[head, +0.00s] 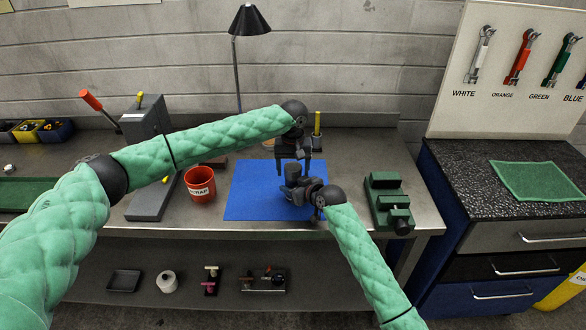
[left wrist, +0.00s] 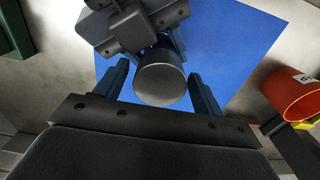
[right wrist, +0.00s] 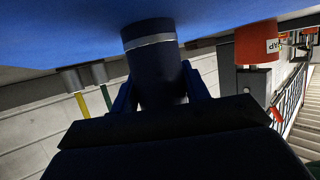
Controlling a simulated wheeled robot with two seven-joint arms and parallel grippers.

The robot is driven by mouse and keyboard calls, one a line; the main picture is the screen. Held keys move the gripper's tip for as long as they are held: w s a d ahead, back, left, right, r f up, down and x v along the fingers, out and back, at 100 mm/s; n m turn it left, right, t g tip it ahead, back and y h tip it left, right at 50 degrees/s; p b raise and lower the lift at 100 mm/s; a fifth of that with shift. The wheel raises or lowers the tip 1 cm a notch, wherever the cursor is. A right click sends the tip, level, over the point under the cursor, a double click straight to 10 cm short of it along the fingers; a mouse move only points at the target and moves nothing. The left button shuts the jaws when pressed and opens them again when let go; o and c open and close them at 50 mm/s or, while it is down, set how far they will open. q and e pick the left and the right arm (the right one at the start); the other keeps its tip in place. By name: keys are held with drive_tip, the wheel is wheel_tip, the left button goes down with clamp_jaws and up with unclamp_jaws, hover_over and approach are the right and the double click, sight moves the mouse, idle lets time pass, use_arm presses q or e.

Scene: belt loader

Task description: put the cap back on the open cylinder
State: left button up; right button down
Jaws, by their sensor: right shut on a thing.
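A dark cylinder (head: 292,172) stands roughly upright over the blue mat. In the right wrist view the cylinder (right wrist: 150,55) is dark navy with a silver band, between my right fingers. My right gripper (head: 299,191) is shut on it from the right. My left gripper (head: 293,157) points down just above the cylinder. In the left wrist view its fingers (left wrist: 160,82) are apart, with blue showing between them and a flat grey round top (left wrist: 160,85). I cannot tell whether that top is the cap or the cylinder's end. No separate cap shows elsewhere.
The blue mat (head: 250,195) lies on the steel bench. A red scrap cup (head: 200,186) stands left of the mat, a green vise (head: 388,200) right of it. A holder with a yellow-handled tool (head: 317,128) and a black lamp (head: 247,22) are behind. The mat's left part is clear.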

use_arm(q)
drive_tip(key=shift+r, duration=0.1)
drive_tip(key=shift+r, duration=2.2)
drive_tip(key=shift+c, duration=0.5)
wheel_tip(320, 180, up, 4)
drive_tip(key=shift+f, duration=0.25)
drive_tip(key=shift+f, duration=4.05)
